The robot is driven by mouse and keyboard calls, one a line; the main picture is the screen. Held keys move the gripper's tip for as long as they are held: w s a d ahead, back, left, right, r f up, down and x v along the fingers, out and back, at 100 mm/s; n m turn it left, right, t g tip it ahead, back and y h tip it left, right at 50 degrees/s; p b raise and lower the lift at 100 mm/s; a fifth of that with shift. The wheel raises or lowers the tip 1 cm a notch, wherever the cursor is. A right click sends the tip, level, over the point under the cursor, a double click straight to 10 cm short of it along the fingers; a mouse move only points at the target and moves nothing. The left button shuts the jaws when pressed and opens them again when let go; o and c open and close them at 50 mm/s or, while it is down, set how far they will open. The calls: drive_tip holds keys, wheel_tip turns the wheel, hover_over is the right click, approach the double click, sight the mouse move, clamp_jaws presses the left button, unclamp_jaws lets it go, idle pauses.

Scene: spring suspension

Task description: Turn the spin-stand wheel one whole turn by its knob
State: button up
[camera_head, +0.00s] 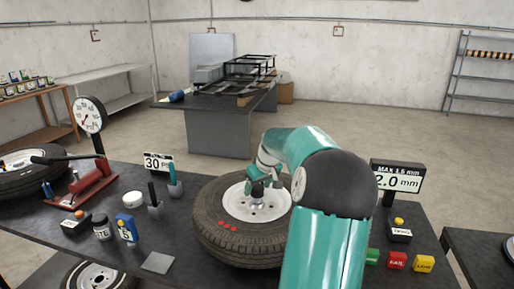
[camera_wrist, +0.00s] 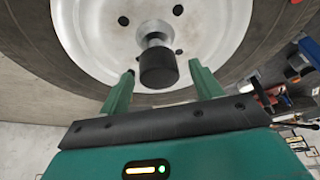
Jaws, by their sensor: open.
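The spin-stand wheel (camera_head: 213,238) lies flat on the dark bench, a black tyre around a white rim (camera_head: 238,208). Red dots show on the tyre's near side. The black knob (camera_wrist: 158,68) stands on a pale metal stem at the rim in the wrist view. My gripper (camera_wrist: 160,85) is open, with one green finger to each side of the knob's end in the picture. A gap shows between each finger and the knob, and I cannot tell how deep the knob sits between them. In the head view my arm hides part of the wheel, and the knob is hard to make out near my gripper (camera_head: 266,186).
Left of the wheel are a blue box (camera_head: 126,228), a white-lidded jar (camera_head: 101,227), a red pump (camera_head: 92,182) and a 30 PSI sign (camera_head: 158,162). On the right stand a 2.0 mm display (camera_head: 397,178), a yellow-button box (camera_head: 399,231) and coloured blocks (camera_head: 397,260).

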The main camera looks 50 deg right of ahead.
drive_tip(key=v, duration=1.3)
drive_tip(key=w+d+r+g+y, duration=0.1)
drive_tip(key=w+r+g, duration=0.1)
drive_tip(key=w+g, duration=0.2)
drive_tip(key=shift+w+d, duration=0.35)
drive_tip(key=shift+w, duration=0.4)
drive_tip(key=shift+c, duration=0.2)
wheel_tip(320, 180, down, 14)
drive_tip(key=m, duration=0.4)
drive_tip(key=shift+m, duration=0.3)
